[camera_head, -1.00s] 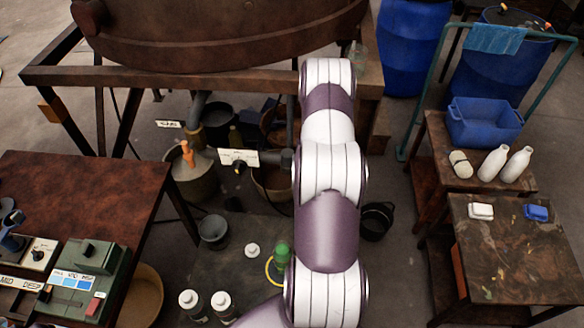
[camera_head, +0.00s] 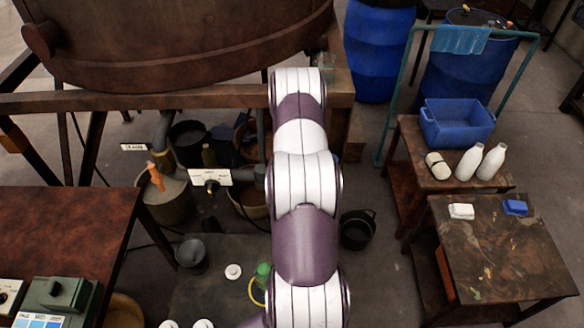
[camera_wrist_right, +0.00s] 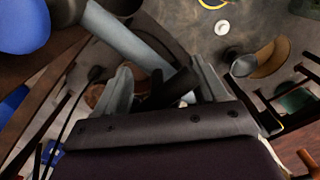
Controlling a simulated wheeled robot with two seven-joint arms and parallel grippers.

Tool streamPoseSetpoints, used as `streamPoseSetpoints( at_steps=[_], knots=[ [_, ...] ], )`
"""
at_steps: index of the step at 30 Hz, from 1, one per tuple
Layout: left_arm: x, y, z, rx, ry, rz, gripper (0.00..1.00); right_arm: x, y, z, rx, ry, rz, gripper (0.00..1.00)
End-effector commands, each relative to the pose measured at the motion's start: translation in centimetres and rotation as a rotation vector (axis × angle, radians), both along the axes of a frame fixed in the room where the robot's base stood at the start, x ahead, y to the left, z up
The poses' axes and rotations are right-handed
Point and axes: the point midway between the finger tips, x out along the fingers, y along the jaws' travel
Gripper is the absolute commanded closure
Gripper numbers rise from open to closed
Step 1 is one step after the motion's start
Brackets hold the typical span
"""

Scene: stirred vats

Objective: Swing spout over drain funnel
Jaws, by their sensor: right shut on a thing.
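My right arm reaches forward through the middle of the head view, and its gripper is hidden there below the vat rim. In the right wrist view my right gripper (camera_wrist_right: 168,88) is shut on a short dark bar (camera_wrist_right: 176,90), seemingly part of the spout. A grey pipe (camera_wrist_right: 120,38) runs down close to the fingers. I cannot tell which vessel is the drain funnel. My left gripper is not in view.
The rusty vat (camera_head: 180,45) and its frame beam (camera_head: 190,101) hang over the work area. A grey bucket (camera_head: 192,254) and a black bucket (camera_head: 357,229) stand on the floor. A brown table (camera_head: 60,225) is at left. Benches with a blue tub (camera_head: 457,124) stand at right.

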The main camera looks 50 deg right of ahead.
Motion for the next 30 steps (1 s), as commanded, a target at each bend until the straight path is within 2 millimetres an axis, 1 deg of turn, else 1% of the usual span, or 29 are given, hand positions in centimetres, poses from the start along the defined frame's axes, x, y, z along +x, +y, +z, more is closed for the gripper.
streamPoseSetpoints(
  at_steps=[1, 10, 11, 12, 13, 19, 22, 23, 26, 30],
  knots=[
    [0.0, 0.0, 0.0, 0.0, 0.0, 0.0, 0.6, 0.1, 0.1, -0.1, -0.006, 0.008, 0.073, 0.83],
    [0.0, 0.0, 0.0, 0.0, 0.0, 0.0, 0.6, 0.3, -0.1, 0.1, -0.013, 0.002, 0.075, 0.83],
    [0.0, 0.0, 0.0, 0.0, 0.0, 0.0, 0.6, 0.3, -0.2, 0.2, -0.014, 0.001, 0.075, 0.25],
    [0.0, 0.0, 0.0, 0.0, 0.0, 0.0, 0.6, 0.3, -0.2, 0.2, -0.015, 0.001, 0.075, 0.12],
    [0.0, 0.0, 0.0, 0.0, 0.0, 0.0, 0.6, 0.3, -0.2, 0.2, -0.015, 0.001, 0.074, 0.1],
    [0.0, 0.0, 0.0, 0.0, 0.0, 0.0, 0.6, 0.2, -0.2, 0.2, -0.013, 0.0, 0.067, 0.1],
    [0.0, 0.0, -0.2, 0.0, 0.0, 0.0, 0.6, 0.3, -0.3, 0.7, -0.015, -0.002, 0.065, 0.1],
    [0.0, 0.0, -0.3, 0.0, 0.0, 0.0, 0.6, 0.3, -0.3, 1.1, -0.015, -0.002, 0.065, 0.1],
    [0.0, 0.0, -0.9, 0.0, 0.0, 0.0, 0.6, 0.3, -0.3, 3.2, -0.017, -0.003, 0.065, 0.1],
    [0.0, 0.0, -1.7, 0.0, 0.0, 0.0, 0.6, 0.4, -0.3, 7.1, -0.017, -0.003, 0.068, 0.1]
  ],
)
